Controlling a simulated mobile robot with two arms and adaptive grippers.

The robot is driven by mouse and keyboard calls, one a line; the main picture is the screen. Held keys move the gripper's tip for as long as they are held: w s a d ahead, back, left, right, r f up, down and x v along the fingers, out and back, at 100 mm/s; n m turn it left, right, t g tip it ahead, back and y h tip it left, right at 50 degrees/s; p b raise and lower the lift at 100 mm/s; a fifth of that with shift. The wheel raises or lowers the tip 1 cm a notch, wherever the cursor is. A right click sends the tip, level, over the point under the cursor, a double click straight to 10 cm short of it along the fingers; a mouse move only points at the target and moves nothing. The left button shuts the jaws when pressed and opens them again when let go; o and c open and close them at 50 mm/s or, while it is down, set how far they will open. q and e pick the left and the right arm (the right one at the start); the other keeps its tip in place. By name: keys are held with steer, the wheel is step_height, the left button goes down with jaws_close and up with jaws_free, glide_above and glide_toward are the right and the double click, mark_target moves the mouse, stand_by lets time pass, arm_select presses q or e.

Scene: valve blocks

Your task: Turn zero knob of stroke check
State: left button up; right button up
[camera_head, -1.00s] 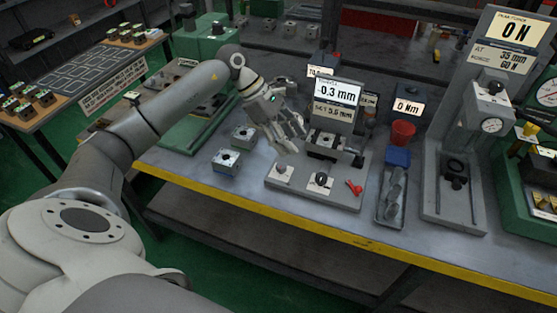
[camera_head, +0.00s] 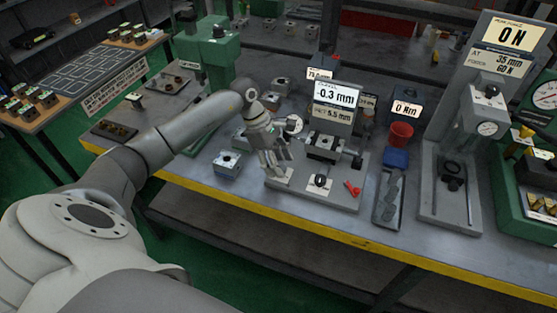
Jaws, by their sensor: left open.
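The stroke check station is a grey fixture (camera_head: 340,203) on the bench, with a display (camera_head: 334,96) reading about 0.3 mm. On its base are a black knob (camera_head: 320,180) on a white plate and a red lever (camera_head: 352,189). A second white plate (camera_head: 283,179) lies at the base's left front corner, and the knob on it is largely hidden by my left gripper. My left gripper (camera_head: 275,167) is open, fingers pointing down, right over that left plate. I cannot tell whether the fingers touch the knob. Which knob is the zero knob is not readable.
A valve block (camera_head: 228,163) stands on the bench left of the fixture. A press station (camera_head: 452,205) with a 0 N display stands further right. The yellow front edge (camera_head: 330,235) borders the bench.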

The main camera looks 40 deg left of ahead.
arm_select(q)
steer(key=shift+f, duration=0.2)
steer(key=shift+c, duration=0.2)
steer(key=c, duration=1)
steer(key=shift+s+n+t+b, duration=0.1)
steer(key=shift+n+t+b, duration=0.4)
steer(key=shift+n, duration=0.8)
steer(key=shift+d+n+t+y+b, duration=0.15)
steer(key=shift+n+t+y+b, duration=0.3)
steer(key=shift+n, duration=1.25)
steer(key=shift+r, duration=0.1)
